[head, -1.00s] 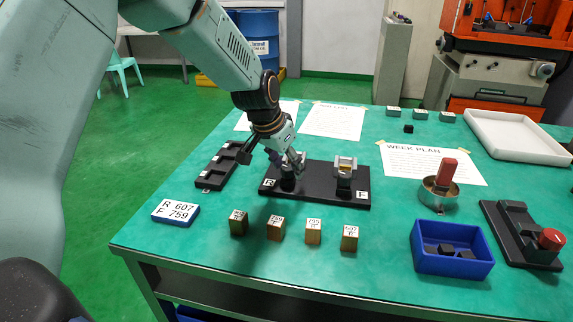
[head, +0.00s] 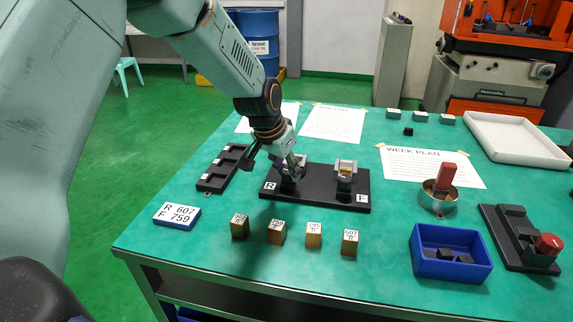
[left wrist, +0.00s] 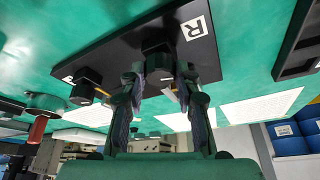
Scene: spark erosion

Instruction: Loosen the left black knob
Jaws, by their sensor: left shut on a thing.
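A black base plate (head: 318,200) lies on the green table, with an R label at its left and an F label at its right. The left black knob (head: 287,186) is by the R label, partly hidden by my left gripper (head: 294,168). In the left wrist view the gripper's two fingers (left wrist: 160,82) lie on either side of the dark knob (left wrist: 157,64), shut on it. The right black knob (head: 344,187) stands free below a light metal clamp, near the F label. My right gripper is not in view.
Several labelled wooden blocks (head: 276,232) stand in front of the plate. A blue and white number sign (head: 177,215) and a black slotted tray (head: 208,184) are at left. A blue bin (head: 450,268), metal bowl (head: 437,203) and red-knobbed fixture (head: 548,245) are at right.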

